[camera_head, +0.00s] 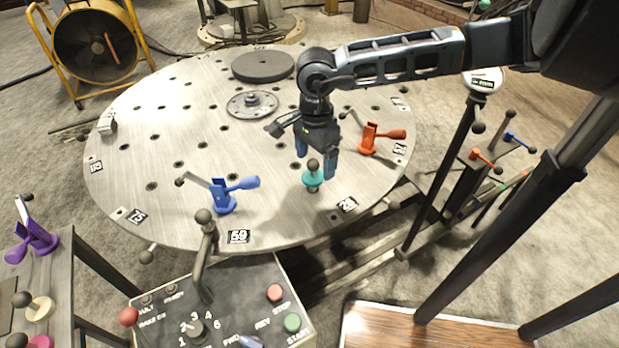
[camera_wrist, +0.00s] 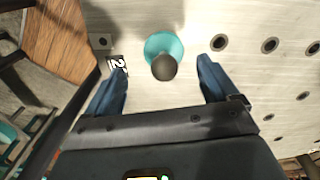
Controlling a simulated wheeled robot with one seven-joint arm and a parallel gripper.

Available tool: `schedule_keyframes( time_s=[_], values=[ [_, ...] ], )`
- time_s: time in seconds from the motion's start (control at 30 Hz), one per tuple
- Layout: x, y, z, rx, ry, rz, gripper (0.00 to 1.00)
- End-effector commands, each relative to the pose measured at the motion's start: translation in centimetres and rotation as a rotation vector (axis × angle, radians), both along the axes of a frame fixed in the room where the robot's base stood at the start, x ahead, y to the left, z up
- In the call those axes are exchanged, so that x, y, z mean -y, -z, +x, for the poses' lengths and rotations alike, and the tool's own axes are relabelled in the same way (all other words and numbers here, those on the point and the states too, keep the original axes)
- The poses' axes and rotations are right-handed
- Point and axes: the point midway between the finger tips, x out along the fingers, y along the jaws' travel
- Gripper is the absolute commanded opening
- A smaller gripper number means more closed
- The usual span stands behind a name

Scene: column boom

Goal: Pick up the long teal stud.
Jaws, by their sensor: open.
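The teal stud (camera_head: 312,182) stands upright on the round metal table (camera_head: 140,110), near its front right edge. It has a teal disc-shaped collar and a dark round knob on top. My gripper (camera_head: 316,160) is above the table by the stud, fingers pointing down and apart. In the wrist view the stud's teal collar (camera_wrist: 157,43) and dark knob show between and a little beyond the two blue fingers of my gripper (camera_wrist: 160,85). The fingers do not appear to touch it.
A blue clamp (camera_head: 222,195) stands left of the stud and an orange clamp (camera_head: 370,138) stands to its right. A dark disc (camera_head: 263,66) lies at the back. A control panel (camera_head: 215,310) with a lever stands in front of the table.

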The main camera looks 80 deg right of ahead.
Motion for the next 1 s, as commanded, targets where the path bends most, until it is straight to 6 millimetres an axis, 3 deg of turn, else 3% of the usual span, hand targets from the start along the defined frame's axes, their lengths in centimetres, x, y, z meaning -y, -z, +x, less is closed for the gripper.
schedule_keyframes(
  time_s=[0.5, 0.83, 1.0],
  values=[
    [0.1, 5.3, 0.6, 0.002, 0.002, 0.005, 0.87],
    [0.2, 6.0, 0.5, 0.002, 0.000, 0.002, 0.87],
    [0.2, 6.0, 0.6, 0.002, 0.000, 0.002, 0.73]
  ],
)
